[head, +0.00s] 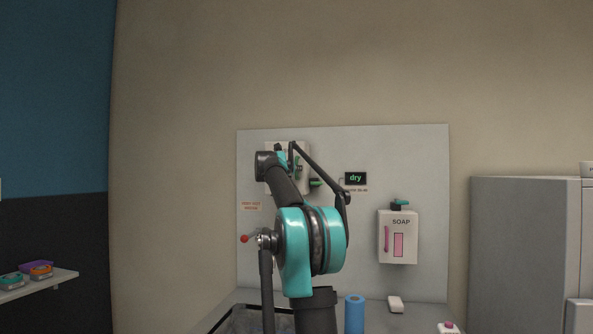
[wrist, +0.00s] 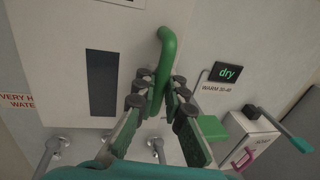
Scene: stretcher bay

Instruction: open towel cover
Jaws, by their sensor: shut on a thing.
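The towel cover (wrist: 128,52) is a pale front with a dark upright window, filling the upper left of the wrist view. In the head view, the white towel box (head: 270,146) hangs on the wall panel, largely hidden behind my arm. A curved green handle (wrist: 167,45) stands out at the cover's right side. My gripper (wrist: 163,95) is shut on the handle's lower part, with a finger on each side. In the head view my gripper (head: 297,168) is at the box, mostly hidden by my arm. I cannot tell whether the cover stands slightly ajar.
A "dry" display (head: 355,179) and a soap dispenser (head: 398,237) are to the right on the panel. A green block (wrist: 213,128) sits just right of my fingers. Metal taps (wrist: 52,150) lie below. A blue cylinder (head: 354,314) stands on the counter.

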